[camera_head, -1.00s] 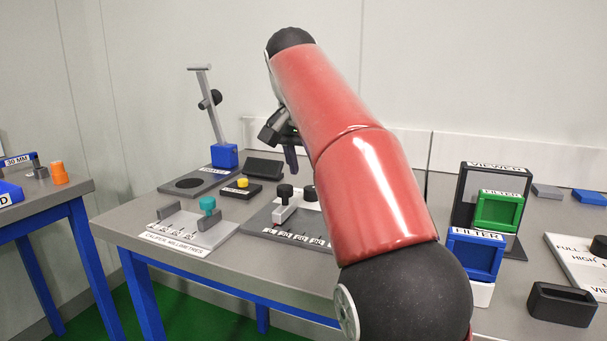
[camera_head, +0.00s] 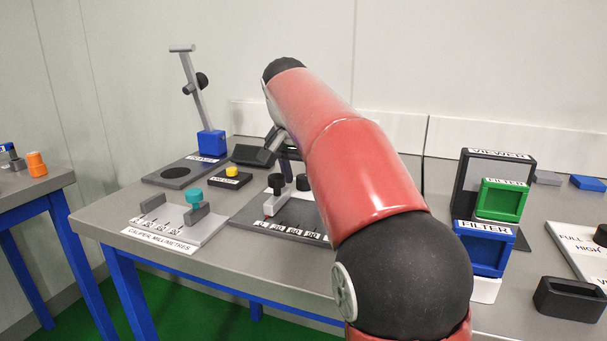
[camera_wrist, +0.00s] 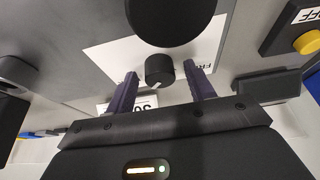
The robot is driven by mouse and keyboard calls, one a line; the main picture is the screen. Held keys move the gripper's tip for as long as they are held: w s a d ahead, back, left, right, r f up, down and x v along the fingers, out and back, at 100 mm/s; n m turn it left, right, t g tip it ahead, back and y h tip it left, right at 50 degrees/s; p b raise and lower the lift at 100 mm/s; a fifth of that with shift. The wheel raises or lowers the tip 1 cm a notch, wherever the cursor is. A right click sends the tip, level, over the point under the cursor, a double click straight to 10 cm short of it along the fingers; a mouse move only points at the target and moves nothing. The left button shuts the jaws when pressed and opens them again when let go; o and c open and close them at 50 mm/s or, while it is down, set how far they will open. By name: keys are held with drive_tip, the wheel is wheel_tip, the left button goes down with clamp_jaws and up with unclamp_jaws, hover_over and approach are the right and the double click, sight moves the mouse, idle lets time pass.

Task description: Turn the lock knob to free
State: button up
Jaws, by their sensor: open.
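In the wrist view a small black knob (camera_wrist: 159,70) with a pale pointer mark stands by a white label plate (camera_wrist: 112,55) with partly hidden lettering that seems to start "FR". My gripper (camera_wrist: 162,84) is open, one purple finger on each side of the knob in that picture. Whether either finger touches it I cannot tell. In the head view my gripper (camera_head: 280,148) is mostly hidden behind my red arm, over the back of the grey table. I cannot tell which knob in the head view is this one.
In the wrist view a large black round part (camera_wrist: 165,18) stands close beyond the knob. A box with a yellow button (camera_wrist: 307,42) is at the right. In the head view a stand (camera_head: 212,143), a caliper board (camera_head: 160,222) and a viewer (camera_head: 462,190) share the tables.

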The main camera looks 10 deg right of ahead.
drive_tip(key=c, duration=1)
drive_tip(key=shift+n, duration=0.5)
drive_tip(key=n, duration=0.2)
drive_tip(key=n+t+y, duration=0.1)
drive_tip(key=shift+d+n+y, duration=0.2)
drive_tip(key=shift+n+y, duration=0.1)
drive_tip(key=shift+n, duration=0.1)
drive_tip(key=n+y, duration=0.1)
drive_tip(key=n, duration=0.3)
drive_tip(key=shift+d+n+y, duration=0.1)
drive_tip(key=shift+n+y, duration=0.2)
drive_tip(key=shift+y, duration=0.1)
drive_tip(key=n, duration=0.2)
drive_tip(key=n+y, duration=0.1)
drive_tip(key=n, duration=0.1)
drive_tip(key=shift+d+g+y, duration=0.1)
drive_tip(key=shift+g+y, duration=0.2)
drive_tip(key=shift+g, duration=0.1)
drive_tip(key=shift+w+n+g+y, duration=0.1)
drive_tip(key=shift+n+g+y, duration=0.2)
drive_tip(key=shift+n, duration=0.8)
drive_tip(key=shift+n+g+y, duration=0.3)
drive_tip(key=shift+n, duration=0.8)
